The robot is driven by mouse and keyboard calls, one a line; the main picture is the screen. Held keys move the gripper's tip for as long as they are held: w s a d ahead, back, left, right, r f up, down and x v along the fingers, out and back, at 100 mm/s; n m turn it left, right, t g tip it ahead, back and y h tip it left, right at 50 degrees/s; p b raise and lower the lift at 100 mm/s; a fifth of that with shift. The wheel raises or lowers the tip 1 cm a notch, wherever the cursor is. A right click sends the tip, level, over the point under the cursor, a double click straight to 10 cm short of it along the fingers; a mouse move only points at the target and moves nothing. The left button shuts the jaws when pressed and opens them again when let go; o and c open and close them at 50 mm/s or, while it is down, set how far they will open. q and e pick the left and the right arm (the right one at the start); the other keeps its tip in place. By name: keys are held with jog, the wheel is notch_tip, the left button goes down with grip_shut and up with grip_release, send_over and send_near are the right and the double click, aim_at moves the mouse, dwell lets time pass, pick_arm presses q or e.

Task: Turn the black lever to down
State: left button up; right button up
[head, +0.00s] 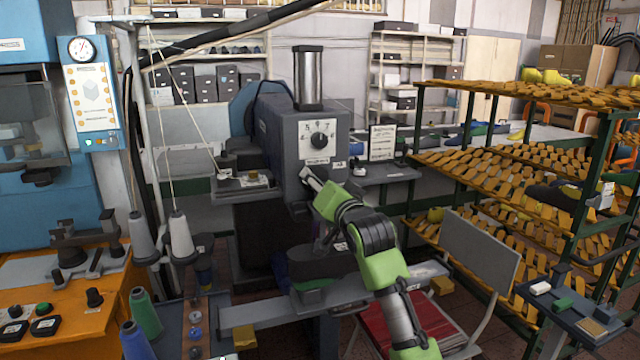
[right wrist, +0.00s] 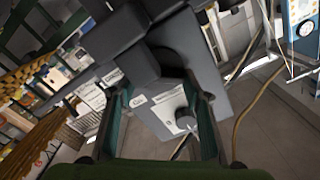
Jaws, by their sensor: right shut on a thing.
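The grey machine (head: 325,125) stands in the middle of the head view, with a round black knob (head: 319,140) on its front face. My right gripper (head: 308,180) reaches the machine's front below the knob. In the right wrist view its two fingers (right wrist: 163,98) are on either side of a dark block-like part, which I take to be the black lever (right wrist: 165,60). The gripper is shut on it. The lever's exact tilt is hard to tell, and in the head view the gripper largely hides it. My left gripper is not in view.
A rack of orange shoe lasts (head: 480,165) stands at the right. A chair (head: 480,250) with a red seat is beside my right arm. Thread cones (head: 180,235) and an orange bench (head: 95,300) are at the left. Shelves of boxes line the back wall.

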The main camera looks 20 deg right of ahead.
jog(key=o, duration=1.1)
jog(key=shift+s, duration=0.1)
jog(key=s, duration=1.2)
jog(key=shift+d, duration=0.3)
jog(key=shift+w, duration=0.1)
